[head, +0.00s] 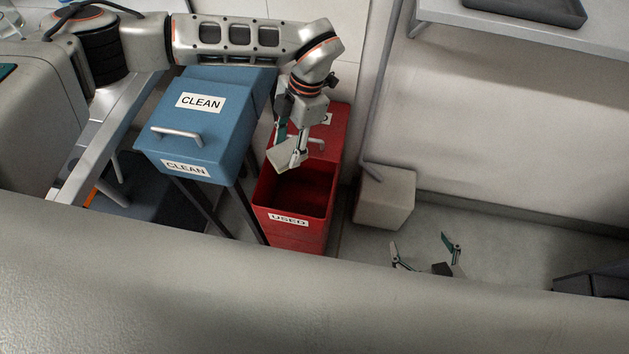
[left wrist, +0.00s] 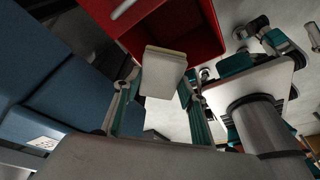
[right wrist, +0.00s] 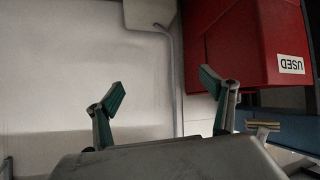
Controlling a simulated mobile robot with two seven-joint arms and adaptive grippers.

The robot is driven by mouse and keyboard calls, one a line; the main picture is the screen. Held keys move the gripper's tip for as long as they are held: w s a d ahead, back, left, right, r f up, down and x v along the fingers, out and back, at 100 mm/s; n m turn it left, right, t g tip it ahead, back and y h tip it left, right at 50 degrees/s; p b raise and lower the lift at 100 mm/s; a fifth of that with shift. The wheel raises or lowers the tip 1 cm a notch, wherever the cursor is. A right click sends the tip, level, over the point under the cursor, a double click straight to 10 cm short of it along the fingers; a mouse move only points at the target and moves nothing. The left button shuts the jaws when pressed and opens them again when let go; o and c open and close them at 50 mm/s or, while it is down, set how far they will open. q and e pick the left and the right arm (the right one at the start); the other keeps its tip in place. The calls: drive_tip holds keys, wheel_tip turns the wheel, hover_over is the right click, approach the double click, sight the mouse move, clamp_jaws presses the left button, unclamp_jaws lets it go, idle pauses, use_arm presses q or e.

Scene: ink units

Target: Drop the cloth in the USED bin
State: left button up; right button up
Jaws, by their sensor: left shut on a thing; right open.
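The cloth (head: 282,157) is a folded off-white pad. My left gripper (head: 291,150) is shut on it and holds it above the back left part of the red USED bin (head: 288,240). The bin's lid (head: 333,146) is up, so its dark inside shows from above. In the left wrist view the cloth (left wrist: 163,75) sits between the fingers, with the red bin (left wrist: 180,40) beyond it. My right gripper (head: 420,241) is open and empty, low down to the right of the bin. The right wrist view shows the red bin (right wrist: 255,40) at upper right.
A blue CLEAN bin (head: 205,120), lid closed, stands on dark legs directly left of the red bin. A pale box (head: 385,197) sits on the floor to the right, by the wall. A shelf (head: 500,30) holds a dark tray (head: 545,10) at upper right.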

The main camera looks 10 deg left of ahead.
use_arm(q)
drive_tip(key=shift+w, duration=0.2)
drive_tip(key=shift+f, duration=0.25)
drive_tip(key=b+x, duration=0.1)
drive_tip(key=x, duration=0.1)
drive_tip(key=b+x, duration=0.2)
drive_tip(key=shift+w+d+f, duration=0.1)
drive_tip(key=shift+w+d, duration=0.05)
drive_tip(key=shift+d, duration=0.25)
drive_tip(key=shift+w+f+b, duration=0.15)
drive_tip(key=shift+f+b, duration=0.4)
drive_tip(key=shift+f, duration=0.05)
use_arm(e)
drive_tip(key=f, duration=0.3)
drive_tip(key=shift+s+d+f, duration=0.15)
drive_tip(key=shift+s+d, duration=0.1)
drive_tip(key=shift+d, duration=0.15)
use_arm(q)
drive_tip(key=o, duration=1)
use_arm(e)
drive_tip(key=shift+s+f, duration=0.2)
